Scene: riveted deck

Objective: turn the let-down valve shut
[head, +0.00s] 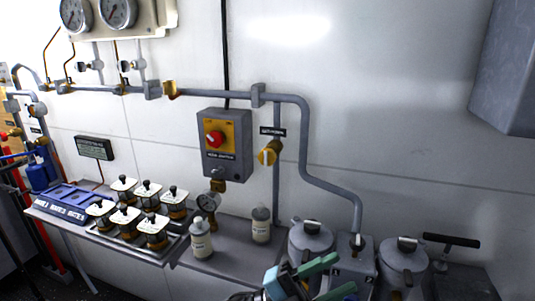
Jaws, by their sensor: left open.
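I cannot tell for certain which fitting is the let-down valve. A yellow round knob with a pale bar (268,152) sits on the wall under a small black label (272,131), whose text is too small to read. It is right of the yellow switch box. My left gripper (346,273), with teal-green fingers, is at the bottom of the head view, below and right of the knob and well apart from it. Its fingers are open, point right and hold nothing visible. My right gripper is not in view.
The switch box (224,143) has a red knob. Lidded grey pots (312,240) and a black T-handle (452,240) are at right. Square-topped jars (147,190) stand left. A grey pipe (302,140) runs down the wall.

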